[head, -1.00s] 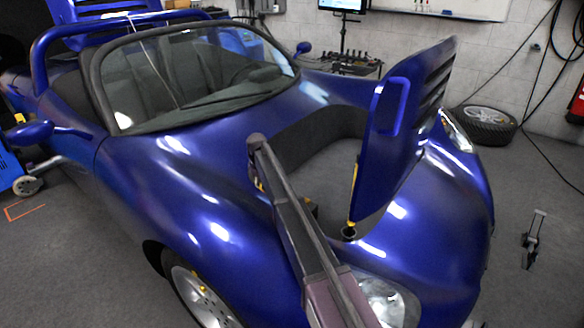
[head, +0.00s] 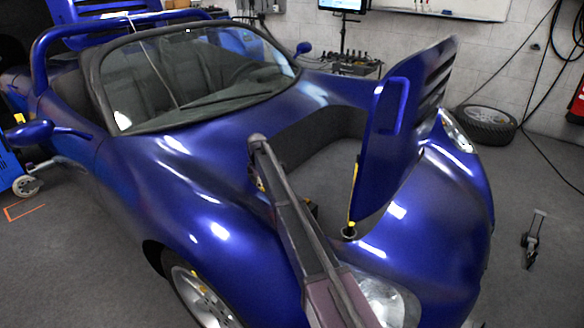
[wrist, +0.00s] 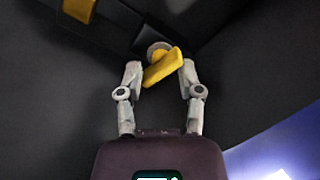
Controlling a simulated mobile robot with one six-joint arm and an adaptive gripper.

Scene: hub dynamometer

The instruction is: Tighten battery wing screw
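The yellow wing screw (wrist: 163,69) shows in the wrist view, with a round grey part behind it. Its wing lies slantwise, lower left to upper right. The two fingers of my gripper (wrist: 160,72) stand on either side of it, partly closed, and their tips appear to touch the two ends of the wing. A dark bar (wrist: 110,25) runs behind the screw and carries a second yellow piece (wrist: 78,9) at upper left. The battery is not clearly made out. In the head view my arm reaches into the car's open front bay, and my gripper is hidden.
The blue car (head: 200,190) surrounds the bay. Its raised panel (head: 405,130) stands on the right of my arm, with a yellow-and-black strut (head: 353,200) below it. A bright blue body edge (wrist: 275,155) shows at lower right in the wrist view.

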